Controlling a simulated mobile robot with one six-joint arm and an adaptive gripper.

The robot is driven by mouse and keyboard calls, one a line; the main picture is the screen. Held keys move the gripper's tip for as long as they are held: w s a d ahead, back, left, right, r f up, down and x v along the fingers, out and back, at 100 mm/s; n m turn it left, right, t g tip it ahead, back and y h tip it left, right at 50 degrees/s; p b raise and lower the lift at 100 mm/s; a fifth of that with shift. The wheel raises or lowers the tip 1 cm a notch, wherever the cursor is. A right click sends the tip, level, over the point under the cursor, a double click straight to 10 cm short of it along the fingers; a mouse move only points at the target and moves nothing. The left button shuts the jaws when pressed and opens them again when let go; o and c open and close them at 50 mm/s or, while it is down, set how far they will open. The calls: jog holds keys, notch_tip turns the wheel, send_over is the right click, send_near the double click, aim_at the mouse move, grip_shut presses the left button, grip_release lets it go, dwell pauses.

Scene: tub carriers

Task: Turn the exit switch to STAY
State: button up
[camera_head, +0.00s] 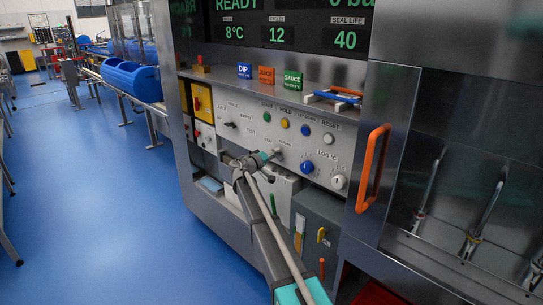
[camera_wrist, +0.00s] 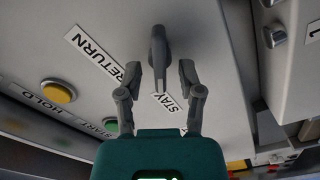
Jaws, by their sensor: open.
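The exit switch is a grey lever (camera_wrist: 158,50) on a pale panel, seen in the upper middle of the wrist view. A STAY label (camera_wrist: 172,104) lies just below its tip and a RETURN label (camera_wrist: 95,55) to its left. The lever points down in that view, its lower end between my fingertips. My gripper (camera_wrist: 160,80) is open, one finger on each side of the lever, with gaps showing. In the head view my gripper (camera_head: 270,157) is at the panel's lower middle, and the switch (camera_head: 278,154) is partly hidden there.
Blue (camera_head: 307,167) and yellow (camera_head: 284,123) buttons and a white key knob (camera_head: 339,181) share the panel. A shelf above holds the DIP (camera_head: 244,71), JUICE and SAUCE signs. An orange door handle (camera_head: 373,167) stands out at right. Blue floor is clear at left.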

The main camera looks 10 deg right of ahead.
jog(key=v, duration=1.1)
jog(key=shift+s+a, duration=0.25)
jog(key=shift+a, duration=0.05)
jog(key=s+d+f+m+g+y, duration=0.1)
jog(key=s+d+f+g+y, duration=0.1)
jog(key=s+d+f, duration=0.3)
jog(key=s+d+f+g+y, duration=0.2)
jog(key=s+d+f+g, duration=0.1)
jog(key=s, duration=0.5)
jog(key=s+d+f+m+g+y, duration=0.1)
jog(key=s+d+f+g+y, duration=0.1)
jog(key=s+d+f, duration=0.3)
jog(key=s+a+f+g+y, duration=0.2)
jog(key=s+f+y, duration=0.15)
jog(key=s, duration=0.75)
jog(key=s+a+f+g+y, duration=0.2)
jog(key=s+y, duration=0.3)
jog(key=s, duration=0.5)
notch_tip(320, 180, up, 17)
jog(key=p, duration=1.7)
jog(key=shift+r+n, duration=0.15)
jog(key=shift+n, duration=0.15)
